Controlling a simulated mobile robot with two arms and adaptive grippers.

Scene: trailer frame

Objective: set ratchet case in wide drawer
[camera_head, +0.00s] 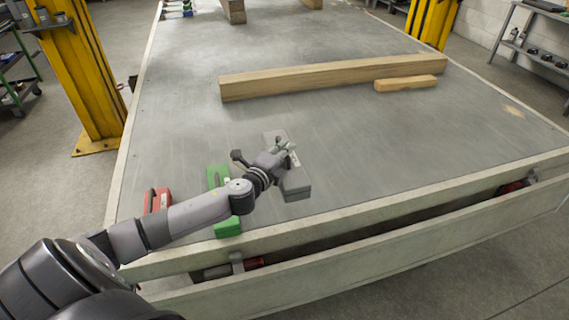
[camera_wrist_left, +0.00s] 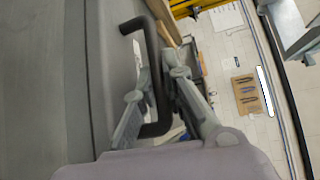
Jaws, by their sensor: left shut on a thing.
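A grey case (camera_head: 296,187) is over the front middle of the grey trailer bed. My left gripper (camera_head: 284,150) reaches it from the left. In the left wrist view its fingers (camera_wrist_left: 156,75) are shut on the case's dark handle (camera_wrist_left: 139,25), with the grey case body (camera_wrist_left: 108,60) beside them. I cannot tell whether the case touches the bed. The wide drawer (camera_head: 400,240) runs along the trailer's front edge and stands partly open, its inside dark. My right gripper is not in view.
A green case (camera_head: 219,178) and a red case (camera_head: 151,202) are left of the grey case, partly behind my arm. A red-ended tool (camera_head: 246,264) shows in the drawer's left part, and a red item (camera_head: 512,187) at its right end. A long timber (camera_head: 320,78) lies farther back.

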